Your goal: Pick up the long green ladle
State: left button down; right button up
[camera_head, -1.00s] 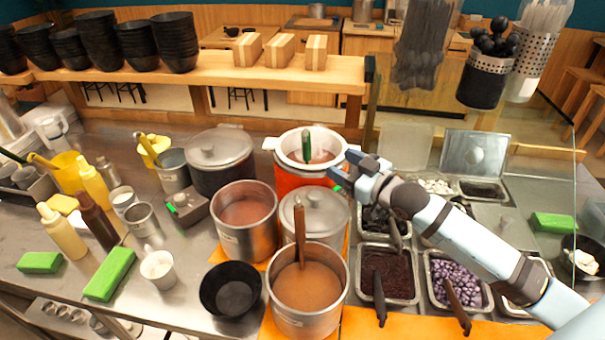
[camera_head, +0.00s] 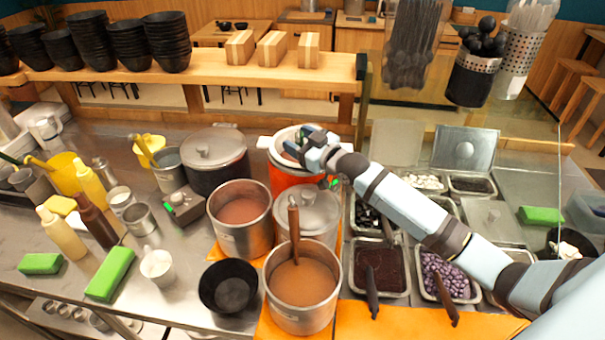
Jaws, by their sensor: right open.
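The green ladle's handle (camera_head: 305,130) stands up out of the white-rimmed orange pot (camera_head: 284,178). Only a short piece of the handle shows. The ladle's lower part is hidden by my gripper and the pot. My right gripper (camera_head: 307,146) is over the pot's opening, with its fingers open and right at the handle. I cannot tell whether the fingers touch the handle. My left gripper is not in view.
A lidded steel pot (camera_head: 306,212) and an open pot of brown liquid with a wooden-handled ladle (camera_head: 303,290) stand in front. A dark lidded pot (camera_head: 215,160) is to the left. Topping trays (camera_head: 380,268) lie under my right arm. A wooden shelf (camera_head: 200,80) runs behind.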

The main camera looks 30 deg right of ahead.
jog(key=shift+s, duration=0.1)
grip_shut()
jog(key=shift+r, duration=0.15)
